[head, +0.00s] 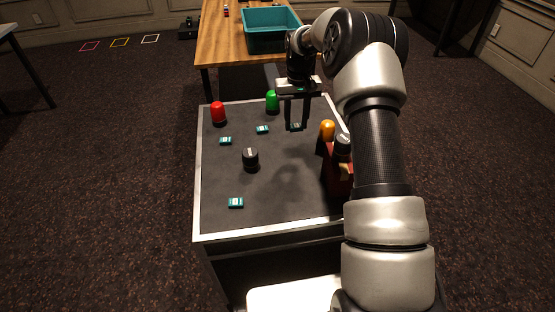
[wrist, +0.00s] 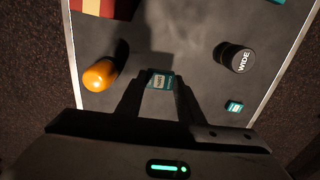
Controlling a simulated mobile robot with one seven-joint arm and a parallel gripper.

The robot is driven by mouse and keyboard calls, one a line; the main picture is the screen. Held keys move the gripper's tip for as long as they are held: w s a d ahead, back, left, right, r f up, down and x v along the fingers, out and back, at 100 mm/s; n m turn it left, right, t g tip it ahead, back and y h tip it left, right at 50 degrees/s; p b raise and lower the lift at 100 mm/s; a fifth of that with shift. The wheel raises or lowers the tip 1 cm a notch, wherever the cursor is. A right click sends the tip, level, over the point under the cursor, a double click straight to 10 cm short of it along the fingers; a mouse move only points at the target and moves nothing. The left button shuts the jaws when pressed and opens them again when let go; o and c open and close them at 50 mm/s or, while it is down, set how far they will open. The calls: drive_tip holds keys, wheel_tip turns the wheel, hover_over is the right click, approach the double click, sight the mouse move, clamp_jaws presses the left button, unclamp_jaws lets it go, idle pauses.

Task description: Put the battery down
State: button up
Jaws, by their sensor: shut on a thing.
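My gripper (head: 295,126) is shut on a small teal battery (wrist: 160,81) with a pale label. It holds the battery between its fingertips, and the battery looks raised above the grey desk top (head: 215,220). The held battery shows small in the head view (head: 296,127). Other teal batteries lie on the desk: one at the left (head: 225,141), one near the middle back (head: 262,130) and one at the front (head: 236,202).
A red object (head: 218,113), a green one (head: 272,100) and an orange one (head: 327,130) stand on the desk. A black lens-like cylinder (head: 250,158) stands mid-desk. A red box (head: 335,180) is partly hidden by my arm. A teal bin (head: 270,40) sits on the wooden table behind.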

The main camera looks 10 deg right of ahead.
sight(295, 152)
drive_tip(key=shift+w+d+f, duration=0.15)
drive_tip(key=shift+w+f, duration=0.1)
drive_tip(key=shift+f, duration=0.25)
wheel_tip(295, 152, down, 10)
drive_tip(key=b, duration=0.2)
drive_tip(key=shift+r+b, duration=0.2)
drive_tip(key=shift+b, duration=0.1)
drive_tip(key=shift+f, duration=0.2)
drive_tip(key=o, duration=1.1)
drive_tip(key=shift+o, duration=0.2)
